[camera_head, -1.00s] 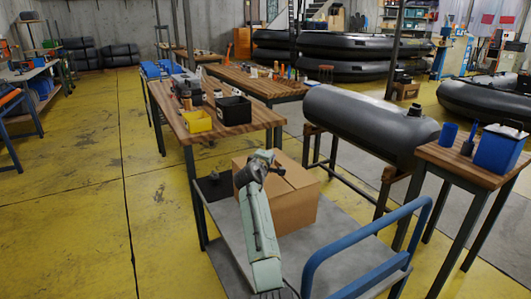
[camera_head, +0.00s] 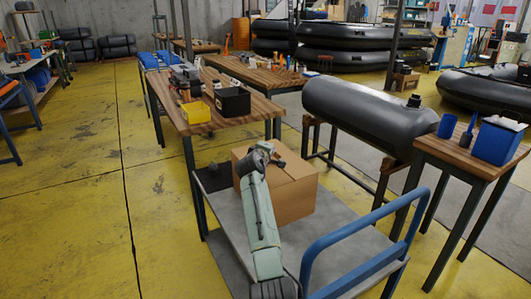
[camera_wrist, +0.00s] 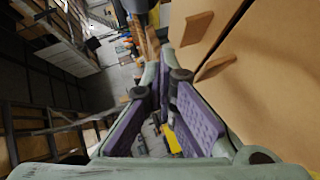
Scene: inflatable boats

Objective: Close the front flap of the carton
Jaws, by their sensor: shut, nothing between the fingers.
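The brown cardboard carton (camera_head: 298,203) stands on a grey cart platform, partly hidden behind my arm. Its top looks mostly covered by flaps in the head view. In the wrist view the carton (camera_wrist: 275,105) fills the right side, with a dark slit between two cardboard panels and two small brown tabs beside it. I cannot tell for sure which panel is the front flap. My gripper (camera_head: 277,158) is over the carton's top near its left rear part. Its purple-padded fingers (camera_wrist: 168,100) show in the wrist view, shut and empty, beside the cardboard; contact is unclear.
The grey cart platform (camera_head: 240,238) has a blue rail (camera_head: 345,252) at right. Yellow floor is open at left.

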